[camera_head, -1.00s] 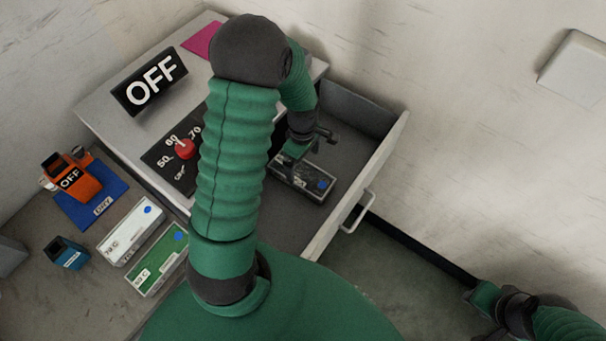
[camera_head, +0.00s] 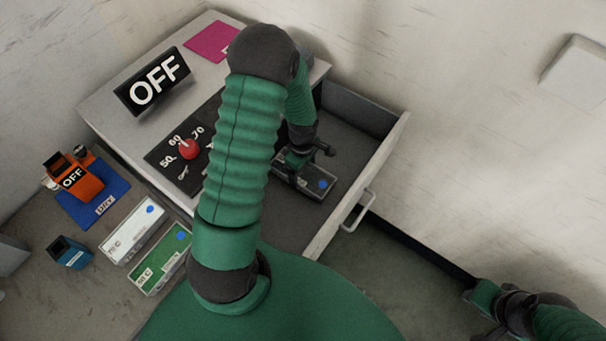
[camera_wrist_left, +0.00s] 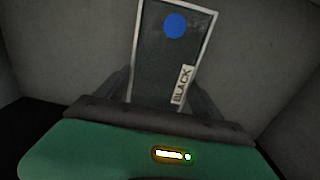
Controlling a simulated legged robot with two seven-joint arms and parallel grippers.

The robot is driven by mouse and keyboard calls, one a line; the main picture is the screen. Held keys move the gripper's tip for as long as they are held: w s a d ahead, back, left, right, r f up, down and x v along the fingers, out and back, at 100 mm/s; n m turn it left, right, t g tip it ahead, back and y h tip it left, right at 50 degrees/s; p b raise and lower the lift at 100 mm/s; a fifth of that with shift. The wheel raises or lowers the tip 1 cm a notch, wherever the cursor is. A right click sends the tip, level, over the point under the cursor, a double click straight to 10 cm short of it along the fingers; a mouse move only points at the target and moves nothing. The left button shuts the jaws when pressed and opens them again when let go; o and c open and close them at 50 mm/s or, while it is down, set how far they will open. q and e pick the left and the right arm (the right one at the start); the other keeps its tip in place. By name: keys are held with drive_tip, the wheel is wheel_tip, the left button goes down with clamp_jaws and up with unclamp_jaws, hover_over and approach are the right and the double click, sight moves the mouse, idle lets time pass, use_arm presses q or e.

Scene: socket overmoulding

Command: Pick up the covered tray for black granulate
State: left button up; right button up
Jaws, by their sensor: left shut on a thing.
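The covered tray for black granulate (camera_head: 312,189) is a dark box with a pale rim and a blue dot, inside the open drawer. In the left wrist view the tray (camera_wrist_left: 168,60) shows its BLACK label and the blue dot on its cover. My left gripper (camera_head: 300,164) is shut on the near part of the tray, with a finger on either side. Whether the tray is clear of the drawer floor I cannot tell. My right gripper (camera_head: 473,297) is at the lower right, empty-looking and far from the tray; its jaw opening is unclear.
The drawer (camera_head: 352,222) has raised walls around the tray and a handle (camera_head: 358,212). The cabinet top bears an OFF sign (camera_head: 152,82), a red knob (camera_head: 189,149) and a pink sheet (camera_head: 212,42). White (camera_head: 132,230) and green (camera_head: 160,262) trays lie at left.

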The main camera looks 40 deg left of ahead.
use_arm(q)
drive_tip(key=shift+d, duration=0.2)
drive_tip(key=c, duration=0.9)
